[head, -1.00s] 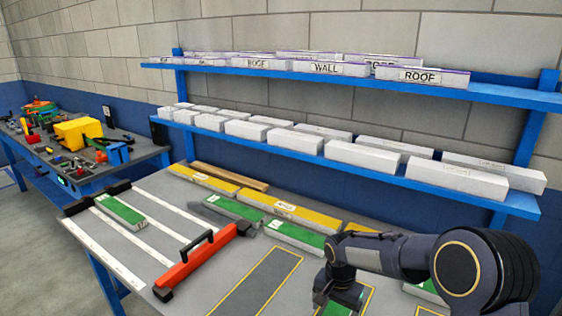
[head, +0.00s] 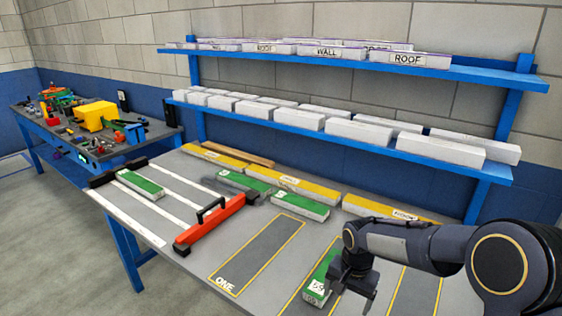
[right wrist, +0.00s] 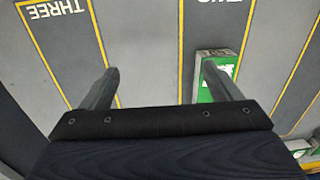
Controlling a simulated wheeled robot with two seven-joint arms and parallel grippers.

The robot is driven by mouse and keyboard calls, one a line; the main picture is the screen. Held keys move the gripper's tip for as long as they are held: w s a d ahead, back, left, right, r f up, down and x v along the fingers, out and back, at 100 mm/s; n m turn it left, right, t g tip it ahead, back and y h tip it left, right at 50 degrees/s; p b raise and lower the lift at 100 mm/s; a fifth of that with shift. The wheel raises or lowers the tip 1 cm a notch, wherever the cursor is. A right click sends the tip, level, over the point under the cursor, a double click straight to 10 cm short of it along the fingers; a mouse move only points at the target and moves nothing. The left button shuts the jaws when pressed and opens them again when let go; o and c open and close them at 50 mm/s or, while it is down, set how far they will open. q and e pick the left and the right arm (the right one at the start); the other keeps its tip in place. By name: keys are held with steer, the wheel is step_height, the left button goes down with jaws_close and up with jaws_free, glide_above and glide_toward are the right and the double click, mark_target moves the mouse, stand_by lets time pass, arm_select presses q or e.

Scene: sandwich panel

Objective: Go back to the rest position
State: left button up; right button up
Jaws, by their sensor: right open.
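My right gripper (head: 354,292) is open and empty above the table, just right of a green-topped panel (head: 322,272). That panel lies inside a yellow-outlined zone. In the right wrist view the open fingers (right wrist: 150,82) show over the grey table. The right-hand finger there overlaps the near part of the green panel (right wrist: 212,92), beside the word TWO, and the two look apart. The zone marked THREE (right wrist: 62,30) lies on the left of that view. My left gripper is not in view.
Zone ONE (head: 258,257) is empty. Green and yellow panels (head: 300,206) line the back. Blue shelves (head: 345,140) with white blocks stand behind. A second bench (head: 75,155) holds tools.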

steer(key=s+d+r+n+t+y, duration=0.1)
steer(key=s+d+r, duration=0.3)
steer(key=s+r, duration=0.3)
steer(key=s+r+n+t+y, duration=0.1)
steer(key=s+r+n+t, duration=0.1)
steer(key=s, duration=0.8)
steer(key=s+r+n+t+y, duration=0.1)
steer(key=s+r+n+t, duration=0.1)
steer(key=s, duration=0.7)
steer(key=shift+s+d, duration=0.2)
steer(key=shift+s, duration=0.2)
